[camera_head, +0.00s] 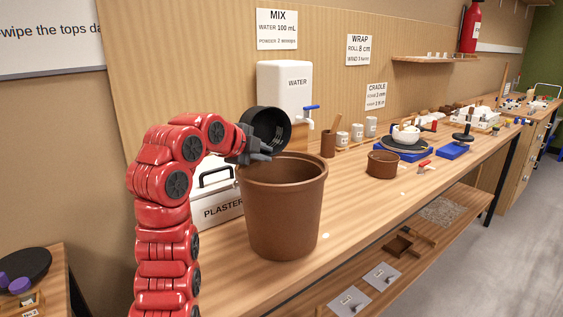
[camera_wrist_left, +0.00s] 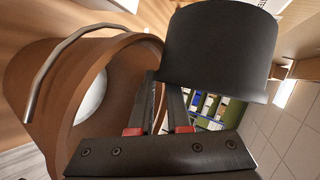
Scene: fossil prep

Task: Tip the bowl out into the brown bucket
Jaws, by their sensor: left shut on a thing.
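The black bowl (camera_head: 265,128) is tipped on its side above the back rim of the brown bucket (camera_head: 283,210), its open mouth turned toward the right. My left gripper (camera_head: 262,155) is shut on the bowl's edge, just over the bucket's left rim. In the left wrist view the bowl (camera_wrist_left: 220,45) fills the upper right, with my fingers below it. The bucket (camera_wrist_left: 62,130) lies to the left there, with something pale inside it. What the bowl holds cannot be made out. My right gripper is not in view.
A white plaster box (camera_head: 215,200) stands behind the bucket on the left. A water tank (camera_head: 285,90) with a blue-handled tap is at the back. A smaller brown pot (camera_head: 382,164) stands to the right.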

